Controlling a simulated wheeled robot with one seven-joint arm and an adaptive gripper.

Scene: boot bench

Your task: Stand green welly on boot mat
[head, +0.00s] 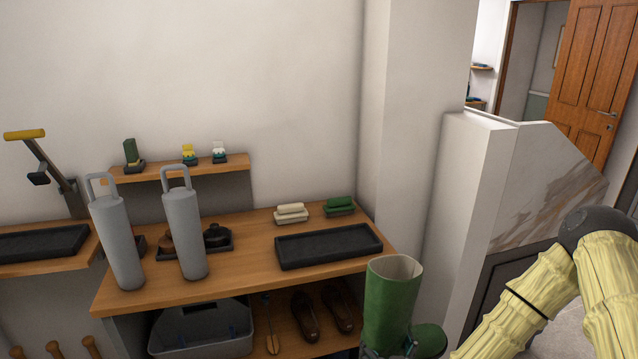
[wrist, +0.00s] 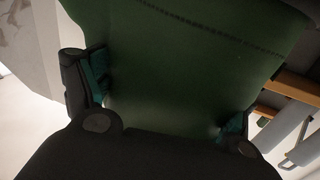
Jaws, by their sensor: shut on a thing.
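The green welly (head: 390,300) is at the lower right of the head view, upright with its pale-lined opening on top, in front of the bench's right end. It fills much of the wrist view (wrist: 190,50). My gripper (wrist: 162,105) is shut on it, one finger on each side of the green surface. In the head view the grip is at the bottom edge and partly cut off. An empty black rimmed mat (head: 330,246) lies on the bench top's right part, up and left of the welly. Another black rimmed mat (head: 42,243) lies on the far-left shelf.
Two tall grey handled cylinders (head: 186,235) stand on the bench's left part, before a small dark tray with brown and black items (head: 215,236). Cream (head: 291,213) and green (head: 340,206) blocks sit behind the right mat. A white wall corner (head: 470,180) rises at right.

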